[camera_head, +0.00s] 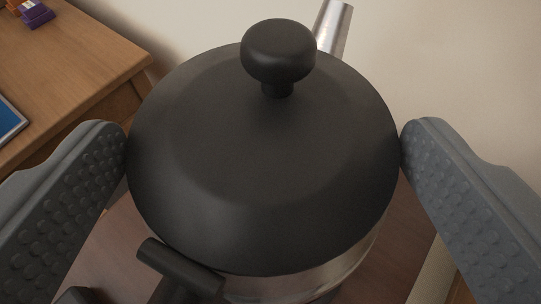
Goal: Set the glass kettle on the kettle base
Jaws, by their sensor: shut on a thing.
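The glass kettle (265,155) fills the middle of the view, seen from above. It has a broad black lid with a round black knob (278,52), a metal spout (333,28) pointing to the far side, and a black handle (180,268) at the near left. A strip of its shiny body shows below the lid. My gripper (264,150) is shut on the kettle, with one grey studded finger on each side at the lid's edge. I cannot make out the kettle base. The kettle hides what lies beneath it, so I cannot tell whether it is resting or held up.
A reddish-brown wooden surface (110,240) lies below the kettle. At the upper left is a lighter wooden table (75,65) with a small purple object (36,14) and a blue flat item (8,122) on it. A pale wall (450,60) stands behind.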

